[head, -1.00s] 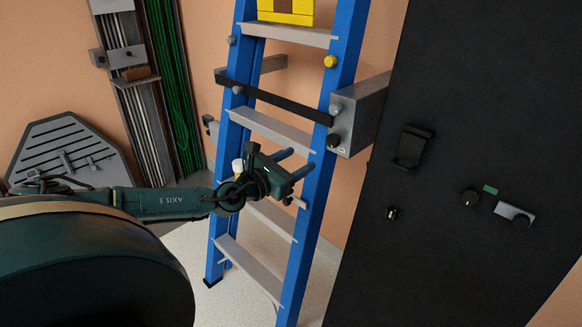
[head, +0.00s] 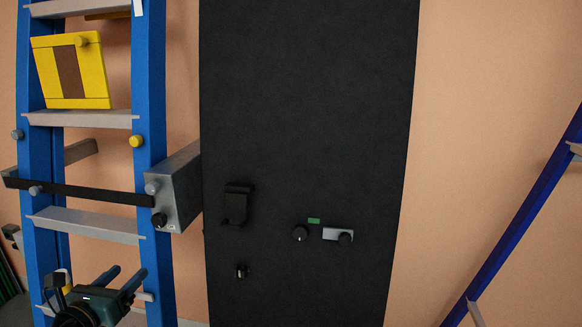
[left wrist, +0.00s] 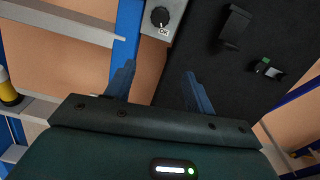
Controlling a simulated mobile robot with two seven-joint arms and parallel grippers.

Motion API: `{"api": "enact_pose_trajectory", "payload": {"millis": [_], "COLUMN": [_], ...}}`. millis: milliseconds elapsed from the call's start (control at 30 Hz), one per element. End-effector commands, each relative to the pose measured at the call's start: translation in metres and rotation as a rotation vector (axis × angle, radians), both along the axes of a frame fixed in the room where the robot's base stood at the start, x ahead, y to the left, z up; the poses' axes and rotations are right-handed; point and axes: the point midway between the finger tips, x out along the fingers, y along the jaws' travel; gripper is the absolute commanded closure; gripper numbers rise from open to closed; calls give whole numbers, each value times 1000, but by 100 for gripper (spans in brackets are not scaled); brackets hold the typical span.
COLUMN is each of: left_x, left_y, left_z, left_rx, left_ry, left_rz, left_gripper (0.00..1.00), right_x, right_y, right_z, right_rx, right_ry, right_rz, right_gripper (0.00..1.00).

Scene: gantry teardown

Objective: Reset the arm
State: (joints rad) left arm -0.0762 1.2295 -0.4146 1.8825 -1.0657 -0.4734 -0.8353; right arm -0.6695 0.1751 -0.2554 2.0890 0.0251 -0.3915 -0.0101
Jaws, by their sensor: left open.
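My left gripper (head: 126,276) is at the lower left of the head view, in front of the blue ladder (head: 154,85), below the black strap (head: 85,192). Its two fingers are apart, with nothing between them. In the left wrist view the fingers (left wrist: 158,75) point away from me, with the ladder's rail behind the left one and the dark panel behind the right one. Whether the gripper touches the ladder cannot be told. My right arm and gripper are not in view.
A grey box (head: 178,190) with a black knob sits beside the ladder's right rail. A tall black panel (head: 310,120) carries several small fittings. A yellow-framed plate (head: 92,75) hangs on the ladder. Another blue ladder (head: 520,215) leans at the right. Bare wall lies between.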

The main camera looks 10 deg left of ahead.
Motion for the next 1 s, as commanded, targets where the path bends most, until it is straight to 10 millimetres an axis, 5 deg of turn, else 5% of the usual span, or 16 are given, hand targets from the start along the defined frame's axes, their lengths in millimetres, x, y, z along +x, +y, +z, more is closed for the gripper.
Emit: {"api": "enact_pose_trajectory", "payload": {"millis": [200,400,600,700,1000], "left_x": [-61,-135,-187,-200,-206], "left_y": [-80,-167,-231,-247,-255], "left_z": [-112,-175,-190,-190,-190], "left_rx": [-908,-1805,-2498,-2696,-2804], "left_ry": [286,499,560,551,541], "left_rz": [171,475,796,898,956], "left_gripper": [46,46,46,46,46], "right_x": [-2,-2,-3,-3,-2], "right_y": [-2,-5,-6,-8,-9], "right_z": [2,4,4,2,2], "right_rx": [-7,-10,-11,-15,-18], "right_ry": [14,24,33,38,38], "right_rz": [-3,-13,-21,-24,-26], "right_gripper": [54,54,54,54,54]}}
